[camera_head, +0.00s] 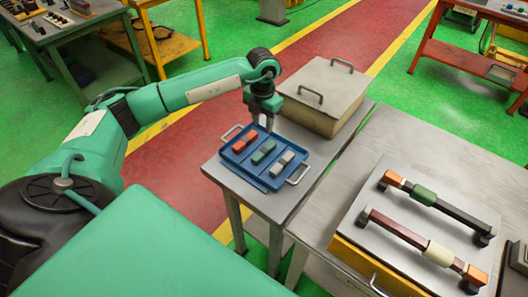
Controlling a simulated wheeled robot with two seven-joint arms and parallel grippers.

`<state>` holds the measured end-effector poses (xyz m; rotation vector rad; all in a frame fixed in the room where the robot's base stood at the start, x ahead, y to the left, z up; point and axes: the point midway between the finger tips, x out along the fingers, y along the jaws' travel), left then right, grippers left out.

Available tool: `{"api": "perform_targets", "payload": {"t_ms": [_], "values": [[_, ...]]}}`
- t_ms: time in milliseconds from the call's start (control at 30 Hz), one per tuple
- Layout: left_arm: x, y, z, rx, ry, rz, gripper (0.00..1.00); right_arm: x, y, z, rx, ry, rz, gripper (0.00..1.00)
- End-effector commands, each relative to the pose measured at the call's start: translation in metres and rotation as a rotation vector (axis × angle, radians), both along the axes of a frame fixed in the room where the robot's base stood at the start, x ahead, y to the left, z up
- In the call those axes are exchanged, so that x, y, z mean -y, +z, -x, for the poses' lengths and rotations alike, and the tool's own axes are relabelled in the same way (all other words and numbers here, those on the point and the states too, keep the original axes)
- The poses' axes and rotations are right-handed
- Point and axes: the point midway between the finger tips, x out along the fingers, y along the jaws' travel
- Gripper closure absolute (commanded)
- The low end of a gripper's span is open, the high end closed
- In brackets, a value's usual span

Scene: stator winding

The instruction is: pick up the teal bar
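The teal bar (263,152) lies in the blue tray (268,184), the middle one of three short bars. It has a darker brownish part along it. The red-orange bar (243,141) lies to its left and the whitish bar (282,163) to its right. My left gripper (263,125) points down above the back of the tray, its two fingers apart with nothing visible between them. It is above and slightly behind the teal bar; the exact height is hard to tell. My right gripper is out of view.
The tray has raised handles and stands on a small grey table (258,199). Behind it is a lidded box (322,88) with handles. On the right, a larger table (369,150) carries a plate with two long raised bars (420,237).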

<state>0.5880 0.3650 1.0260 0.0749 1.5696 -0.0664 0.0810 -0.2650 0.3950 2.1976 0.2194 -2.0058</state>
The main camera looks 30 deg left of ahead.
Motion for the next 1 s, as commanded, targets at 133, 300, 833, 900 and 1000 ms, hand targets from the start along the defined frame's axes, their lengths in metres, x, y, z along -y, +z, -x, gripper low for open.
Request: {"api": "perform_targets", "payload": {"t_ms": [133,300,833,900,1000], "values": [[0.001,-0.030,0.002,-0.006,-0.002,0.002,0.64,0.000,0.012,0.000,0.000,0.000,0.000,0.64],[0.001,-0.058,0.000,-0.002,-0.001,0.004,0.64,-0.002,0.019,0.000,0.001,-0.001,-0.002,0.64],[0.003,-0.112,-0.002,-0.003,-0.002,0.005,0.64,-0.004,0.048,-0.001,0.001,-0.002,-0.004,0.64],[0.004,-0.119,-0.003,-0.003,-0.002,0.006,0.64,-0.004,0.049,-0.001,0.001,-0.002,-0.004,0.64],[0.003,-0.123,-0.003,-0.001,-0.003,0.006,0.64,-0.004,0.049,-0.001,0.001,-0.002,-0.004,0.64]]}}
